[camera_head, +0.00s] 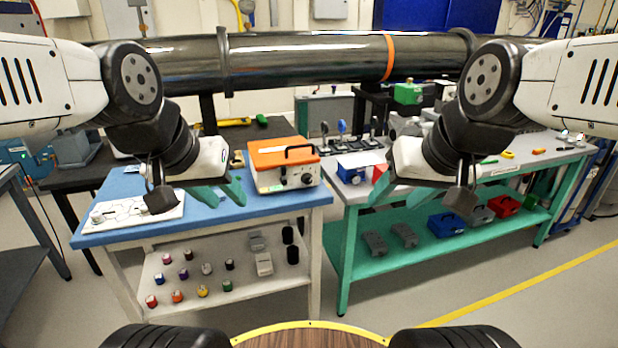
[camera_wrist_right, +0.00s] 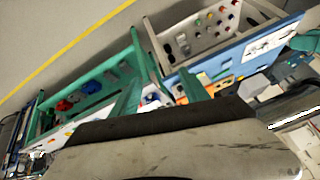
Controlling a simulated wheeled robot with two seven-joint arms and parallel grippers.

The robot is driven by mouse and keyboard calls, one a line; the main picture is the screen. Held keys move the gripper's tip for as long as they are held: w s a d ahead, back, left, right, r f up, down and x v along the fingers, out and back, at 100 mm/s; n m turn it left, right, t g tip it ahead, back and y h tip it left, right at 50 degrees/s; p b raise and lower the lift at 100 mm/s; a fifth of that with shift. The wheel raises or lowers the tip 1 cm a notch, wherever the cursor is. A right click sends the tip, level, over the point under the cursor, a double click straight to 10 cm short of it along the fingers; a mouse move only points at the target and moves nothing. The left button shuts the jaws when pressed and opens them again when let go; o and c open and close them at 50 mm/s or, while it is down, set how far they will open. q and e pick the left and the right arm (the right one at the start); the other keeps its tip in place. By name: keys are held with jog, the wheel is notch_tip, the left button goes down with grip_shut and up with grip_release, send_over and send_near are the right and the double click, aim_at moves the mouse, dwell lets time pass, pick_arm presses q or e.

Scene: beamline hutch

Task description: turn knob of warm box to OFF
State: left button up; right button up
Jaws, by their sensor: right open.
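The warm box appears to be the white box with an orange lid and black handle (camera_head: 284,164) on the blue-topped table in the head view. A dark round knob (camera_head: 306,179) sits on its front face; its pointer setting is too small to read. My left gripper (camera_head: 222,193) is open and empty, just left of the box and apart from it. My right gripper (camera_head: 398,194) is open and empty, right of the box in front of the green bench. Its spread green fingers also show in the right wrist view (camera_wrist_right: 158,88).
The blue-topped table (camera_head: 225,213) holds a white board (camera_head: 137,212) at left; its lower shelf holds several small coloured knobs. The green bench (camera_head: 345,213) carries a blue box (camera_head: 352,172) and other items. A large dark pipe (camera_head: 300,60) crosses behind my arms.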

aim_at(309, 180)
jog(key=w+a+f+t, duration=0.2)
jog(key=w+t, duration=0.1)
jog(key=w, duration=1.7)
jog(key=w+a+f+t+y, duration=0.15)
jog(key=w+f, duration=0.25)
jog(key=w, duration=0.4)
jog(key=w+a+f+t, duration=0.25)
jog(key=w+f, duration=0.25)
jog(key=w, duration=0.3)
jog(key=w+a+f+t+y, duration=0.1)
jog(key=w+a+f+t, duration=0.15)
jog(key=f, duration=0.45)
jog(key=w+a+f+t+y, duration=0.15)
jog(key=a+f, duration=0.25)
jog(key=f, duration=0.4)
jog(key=shift+h, duration=0.3)
jog(key=x, duration=0.7)
jog(key=shift+w+d+r, duration=0.1)
jog(key=shift+w+d, duration=0.05)
jog(key=shift+d, duration=0.05)
grip_shut()
